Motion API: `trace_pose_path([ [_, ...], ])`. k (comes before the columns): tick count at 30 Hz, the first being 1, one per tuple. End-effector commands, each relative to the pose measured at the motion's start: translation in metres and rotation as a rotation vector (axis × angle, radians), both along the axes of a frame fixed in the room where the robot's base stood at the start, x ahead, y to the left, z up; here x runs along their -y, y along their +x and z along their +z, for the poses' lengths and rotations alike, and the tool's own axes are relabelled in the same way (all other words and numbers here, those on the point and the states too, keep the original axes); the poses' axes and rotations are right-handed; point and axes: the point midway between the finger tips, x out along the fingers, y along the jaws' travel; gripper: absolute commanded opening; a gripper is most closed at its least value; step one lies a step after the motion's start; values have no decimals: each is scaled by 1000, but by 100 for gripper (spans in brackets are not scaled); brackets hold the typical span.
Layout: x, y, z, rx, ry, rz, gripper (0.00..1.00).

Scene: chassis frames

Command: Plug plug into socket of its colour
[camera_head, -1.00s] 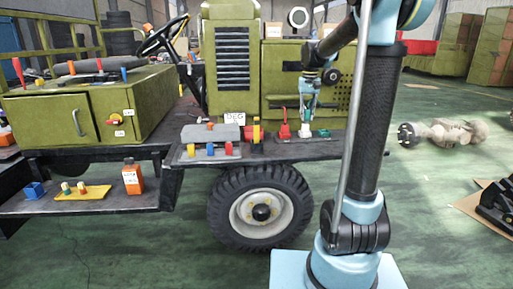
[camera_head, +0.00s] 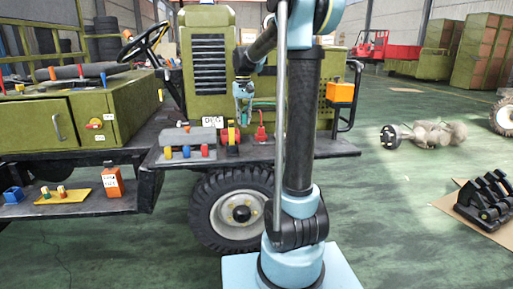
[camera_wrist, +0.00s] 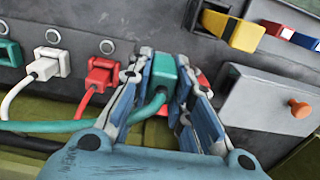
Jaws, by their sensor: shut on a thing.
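My gripper (camera_wrist: 158,85) is shut on a green plug (camera_wrist: 162,72), whose green cable trails to the left in the wrist view. The plug is close to the dark panel (camera_wrist: 120,18); whether it touches is unclear. Left of my gripper, a red plug (camera_wrist: 100,76) and a white plug (camera_wrist: 45,65) sit at the panel with their cables. A green fitting (camera_wrist: 8,54) shows at the far left edge. A red piece is partly hidden behind my right finger. In the head view my gripper (camera_head: 243,101) is above the truck's side ledge, near a red part (camera_head: 261,134).
A yellow block (camera_wrist: 232,30) sits in a holder at the upper right of the wrist view, near a grey box (camera_wrist: 265,100). In the head view, several coloured pegs stand on a grey tray (camera_head: 165,160). An orange box (camera_head: 340,92) stands right of my arm.

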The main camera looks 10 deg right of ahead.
Motion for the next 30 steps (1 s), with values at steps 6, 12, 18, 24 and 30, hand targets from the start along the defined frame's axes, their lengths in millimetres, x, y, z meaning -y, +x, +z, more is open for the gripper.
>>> trace_pose_path([
  [6, 1, 1, -18, 0, 0, -2, 0],
  [12, 2, 0, -48, 0, 0, -2, 0],
  [18, 2, 0, -63, 0, 0, -3, 0],
  [24, 2, 0, -89, 0, 0, -2, 0],
  [30, 2, 0, -100, 0, 0, -2, 0],
])
